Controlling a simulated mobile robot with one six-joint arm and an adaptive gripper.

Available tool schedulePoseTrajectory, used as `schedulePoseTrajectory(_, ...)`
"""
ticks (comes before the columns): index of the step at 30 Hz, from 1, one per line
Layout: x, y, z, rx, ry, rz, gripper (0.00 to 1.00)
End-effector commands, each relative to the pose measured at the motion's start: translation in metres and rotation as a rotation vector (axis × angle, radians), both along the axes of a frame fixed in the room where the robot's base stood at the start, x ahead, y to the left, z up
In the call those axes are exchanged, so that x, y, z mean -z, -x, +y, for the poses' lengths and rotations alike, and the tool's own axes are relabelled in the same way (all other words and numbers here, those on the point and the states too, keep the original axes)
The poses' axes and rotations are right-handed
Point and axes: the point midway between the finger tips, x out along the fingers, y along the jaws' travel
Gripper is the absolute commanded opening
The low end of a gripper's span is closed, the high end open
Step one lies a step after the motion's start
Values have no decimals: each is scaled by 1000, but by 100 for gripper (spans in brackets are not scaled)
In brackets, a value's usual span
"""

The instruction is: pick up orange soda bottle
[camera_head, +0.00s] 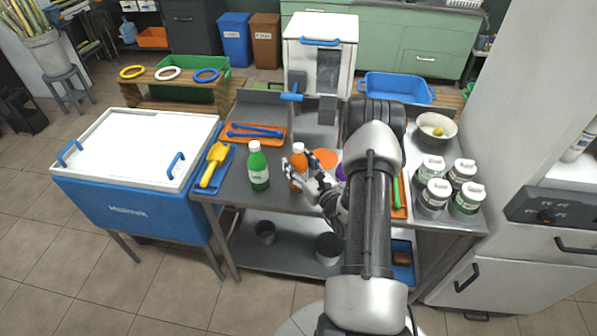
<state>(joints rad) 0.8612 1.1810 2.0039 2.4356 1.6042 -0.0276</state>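The orange soda bottle (299,160) stands upright on the metal table, with an orange body and a white cap. My gripper (293,172) is at the bottle, its fingers in front of and beside the lower part. The fingers look spread, but I cannot tell whether they touch the bottle. The lower part of the bottle is partly hidden by the gripper. A green bottle (258,166) with a white cap stands just to the left.
An orange tray (235,140) with blue tongs lies behind the bottles. A white-lidded blue cooler (130,200) is at the left. Several lidded containers (434,197) and a bowl (436,128) stand at the right. A white press cabinet (320,60) rises at the back.

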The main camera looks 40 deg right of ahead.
Motion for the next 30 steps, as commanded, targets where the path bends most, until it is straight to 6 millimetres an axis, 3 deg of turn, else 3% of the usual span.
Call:
schedulePoseTrajectory(17, 0, 0, 0, 0, 0, 1, 11)
schedulePoseTrajectory(25, -2, 0, 0, 0, 1, -2, 11)
schedulePoseTrajectory(30, -15, 0, 0, 0, 2, -3, 11)
